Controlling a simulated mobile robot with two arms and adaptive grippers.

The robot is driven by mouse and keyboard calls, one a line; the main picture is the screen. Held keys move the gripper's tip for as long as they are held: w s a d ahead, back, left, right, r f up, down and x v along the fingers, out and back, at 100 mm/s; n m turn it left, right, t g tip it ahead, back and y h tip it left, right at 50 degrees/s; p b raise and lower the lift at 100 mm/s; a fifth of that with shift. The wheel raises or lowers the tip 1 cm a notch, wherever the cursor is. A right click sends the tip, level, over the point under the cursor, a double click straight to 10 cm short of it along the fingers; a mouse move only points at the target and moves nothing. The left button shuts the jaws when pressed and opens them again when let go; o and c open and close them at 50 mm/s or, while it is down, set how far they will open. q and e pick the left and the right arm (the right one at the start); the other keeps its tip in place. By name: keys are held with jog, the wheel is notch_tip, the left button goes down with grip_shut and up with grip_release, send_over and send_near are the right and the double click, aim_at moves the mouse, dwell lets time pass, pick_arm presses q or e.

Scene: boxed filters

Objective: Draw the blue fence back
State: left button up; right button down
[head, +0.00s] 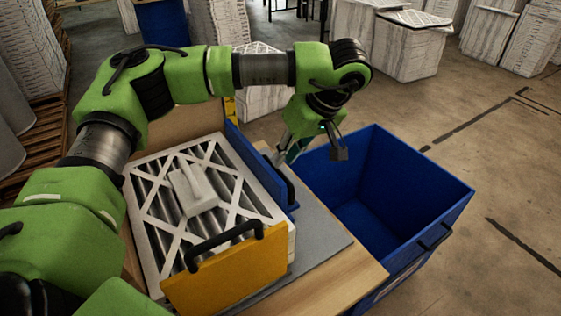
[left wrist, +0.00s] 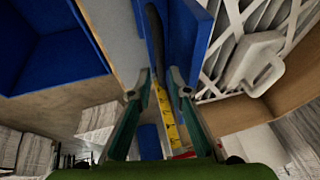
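The blue fence (head: 256,166) is an upright panel along the right side of the white-framed filter (head: 160,172). A black bar handle (head: 287,182) is on its outer face. The fence (left wrist: 187,35) and handle (left wrist: 153,30) also show in the left wrist view. My left gripper (head: 284,158) is at the far end of the handle. In the left wrist view its fingertips (left wrist: 160,78) are apart, with the handle's end between them; I see no clear contact. My right gripper is not in view.
A yellow fence (head: 228,273) with a black handle stands at the filter's front. A white handled block (head: 191,190) lies on the filter. A grey plate (head: 318,232) on the wooden table lies right of the blue fence. An empty blue bin (head: 385,185) stands beyond it.

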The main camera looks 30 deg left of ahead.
pick_arm(q)
jog(key=shift+x, duration=1.9)
grip_shut()
jog(key=w+d, duration=0.4)
jog(key=w, duration=0.2)
jog(key=shift+w+r, duration=0.15)
jog(key=shift+w, duration=0.15)
grip_release()
jog(key=shift+w, duration=0.1)
jog(key=v, duration=1.2)
